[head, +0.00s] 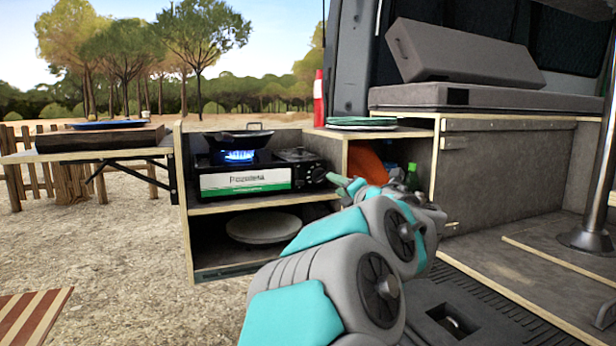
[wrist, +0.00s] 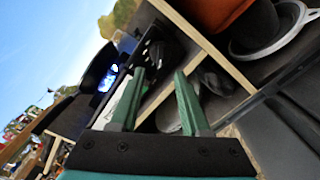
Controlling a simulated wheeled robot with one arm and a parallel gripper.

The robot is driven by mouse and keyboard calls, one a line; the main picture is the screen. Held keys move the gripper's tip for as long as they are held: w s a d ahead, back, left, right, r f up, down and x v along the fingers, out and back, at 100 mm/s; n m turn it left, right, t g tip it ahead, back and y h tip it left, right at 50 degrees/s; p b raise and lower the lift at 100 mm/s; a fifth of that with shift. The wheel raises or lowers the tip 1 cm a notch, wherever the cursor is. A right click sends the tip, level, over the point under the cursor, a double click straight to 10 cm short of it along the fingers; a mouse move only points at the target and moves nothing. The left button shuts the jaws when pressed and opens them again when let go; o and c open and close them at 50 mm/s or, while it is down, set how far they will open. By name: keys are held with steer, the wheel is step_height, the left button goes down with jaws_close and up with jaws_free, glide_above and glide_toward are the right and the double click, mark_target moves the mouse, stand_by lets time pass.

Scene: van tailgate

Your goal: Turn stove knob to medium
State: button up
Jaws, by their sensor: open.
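The camping stove (head: 250,181) sits on the upper shelf of the tailgate unit, with a white and green front. A blue flame (head: 236,156) burns under a dark pan (head: 238,138) on its left side. The dark stove knob (head: 318,173) is at the right end of the front; its setting is too small to read. My gripper (head: 343,184) is just right of the knob and apart from it. In the wrist view, its green fingers (wrist: 159,74) are spread and empty, with the stove (wrist: 127,84) beyond. The flame also shows there (wrist: 107,80). I cannot make out the knob's mark.
Green plates (head: 361,122) lie on the counter right of the stove, by a red bottle (head: 319,98). A plate (head: 263,228) lies on the lower shelf. A wooden divider edge (wrist: 203,45) runs close to my fingers.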

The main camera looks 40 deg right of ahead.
mark_target(324, 179)
steer(key=x, duration=0.7)
steer(key=shift+w+d, duration=0.1)
steer(key=shift+w, duration=0.1)
jaws_close()
stand_by(0.5)
